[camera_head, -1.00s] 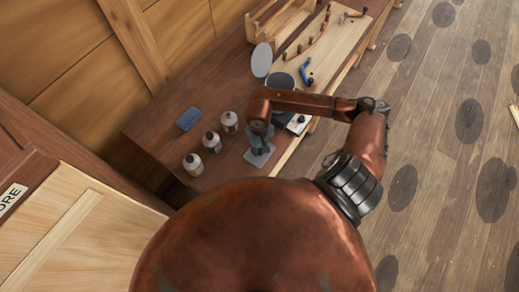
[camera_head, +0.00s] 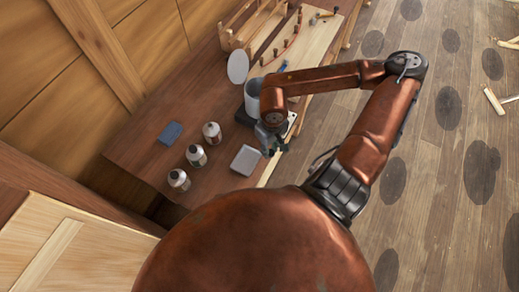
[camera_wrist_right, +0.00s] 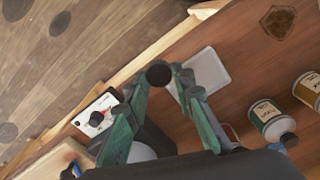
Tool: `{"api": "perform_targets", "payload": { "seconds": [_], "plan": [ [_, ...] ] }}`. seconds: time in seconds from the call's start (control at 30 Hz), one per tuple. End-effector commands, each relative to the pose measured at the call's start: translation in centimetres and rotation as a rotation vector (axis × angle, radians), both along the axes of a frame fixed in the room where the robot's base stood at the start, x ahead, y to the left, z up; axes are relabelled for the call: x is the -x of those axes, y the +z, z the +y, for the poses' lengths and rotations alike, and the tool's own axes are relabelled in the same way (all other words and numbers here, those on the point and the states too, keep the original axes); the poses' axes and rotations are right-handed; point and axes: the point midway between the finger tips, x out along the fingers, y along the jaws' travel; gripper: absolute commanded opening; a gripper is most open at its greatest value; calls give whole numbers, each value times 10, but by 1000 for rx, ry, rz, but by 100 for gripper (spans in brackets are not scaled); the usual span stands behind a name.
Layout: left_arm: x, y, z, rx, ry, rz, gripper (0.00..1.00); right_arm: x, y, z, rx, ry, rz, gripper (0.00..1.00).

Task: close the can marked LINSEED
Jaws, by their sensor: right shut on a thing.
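My right gripper (camera_wrist_right: 158,78) is shut on a small dark round cap (camera_wrist_right: 158,72), held at its fingertips. In the head view the gripper (camera_head: 271,144) is just right of a flat grey tray (camera_head: 246,159), which looks empty and also shows in the wrist view (camera_wrist_right: 207,71). Three pale cans with dark tops stand left of the tray: near (camera_head: 179,180), middle (camera_head: 196,156) and far (camera_head: 212,133). Two show in the wrist view, one with a green-edged label (camera_wrist_right: 268,118) and one at the right edge (camera_wrist_right: 308,90). I cannot read which is LINSEED. My left gripper is not in view.
A blue block (camera_head: 170,133) lies left of the cans. Behind my gripper stand a grey bin (camera_head: 253,93) with a raised round lid (camera_head: 238,67) and a white card (camera_wrist_right: 96,112). Wooden racks (camera_head: 262,30) stand at the bench's far end.

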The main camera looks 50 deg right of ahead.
Motion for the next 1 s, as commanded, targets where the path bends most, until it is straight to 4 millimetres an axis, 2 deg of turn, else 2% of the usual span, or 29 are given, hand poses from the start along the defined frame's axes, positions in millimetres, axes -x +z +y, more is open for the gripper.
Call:
{"api": "perform_targets", "payload": {
  "seconds": [0.2,0.4,1.0],
  "plan": [
    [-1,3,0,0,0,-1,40,21,10,-13,6,-1,4,15],
    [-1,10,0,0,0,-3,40,31,17,-19,2,-2,1,15],
    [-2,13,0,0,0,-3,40,37,19,-22,-1,0,-1,15]
  ]
}}
